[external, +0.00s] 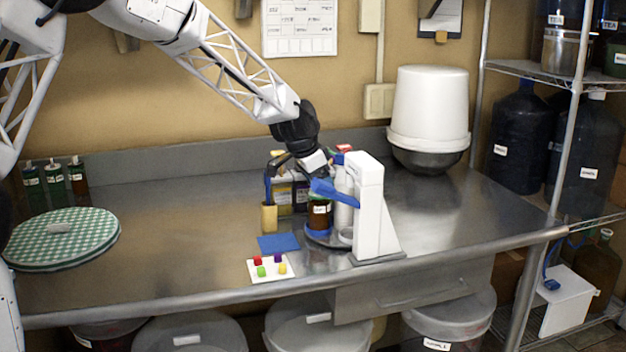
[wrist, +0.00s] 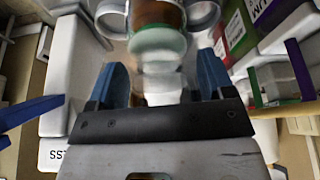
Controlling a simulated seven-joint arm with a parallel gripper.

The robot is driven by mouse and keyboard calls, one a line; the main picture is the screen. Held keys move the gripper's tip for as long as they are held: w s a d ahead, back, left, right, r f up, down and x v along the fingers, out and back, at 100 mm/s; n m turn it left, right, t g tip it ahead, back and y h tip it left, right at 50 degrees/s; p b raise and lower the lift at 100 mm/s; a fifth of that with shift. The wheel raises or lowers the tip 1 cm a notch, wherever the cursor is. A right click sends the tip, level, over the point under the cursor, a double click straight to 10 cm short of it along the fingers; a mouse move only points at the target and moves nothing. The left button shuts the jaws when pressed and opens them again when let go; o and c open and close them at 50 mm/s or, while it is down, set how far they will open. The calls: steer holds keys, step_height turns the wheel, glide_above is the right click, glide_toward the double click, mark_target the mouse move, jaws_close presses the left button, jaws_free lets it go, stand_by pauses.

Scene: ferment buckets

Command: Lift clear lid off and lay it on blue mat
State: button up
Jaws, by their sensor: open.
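The blue mat (external: 278,243) lies flat and bare on the steel counter. An amber jar (external: 319,213) with a white label stands just behind and to its right. My gripper (external: 335,192) is above the jar, its blue fingers angled down to the right. In the wrist view, my gripper (wrist: 160,80) has its fingers apart. A pale translucent round piece, probably the clear lid (wrist: 157,44), shows beyond and between the fingertips, in front of the brown jar (wrist: 157,12). I cannot tell whether the fingers touch it. The lid is not distinct in the external view.
A white upright stand (external: 368,205) is close to the jar's right. A wooden cup (external: 269,217) stands left, with bottles behind. A white card with coloured blocks (external: 270,269) lies in front of the mat.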

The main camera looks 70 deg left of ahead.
stand_by(0.3)
steer(key=c, duration=1)
steer(key=shift+r, duration=0.85)
step_height(320, 180, up, 2)
steer(key=shift+r, duration=0.1)
steer(key=s+d, duration=0.3)
steer(key=s, duration=0.1)
steer(key=s+d, duration=0.3)
steer(key=s, duration=0.1)
steer(key=s+d+r, duration=0.1)
steer(key=s+d, duration=0.2)
steer(key=s, duration=0.2)
steer(key=shift+d, duration=0.25)
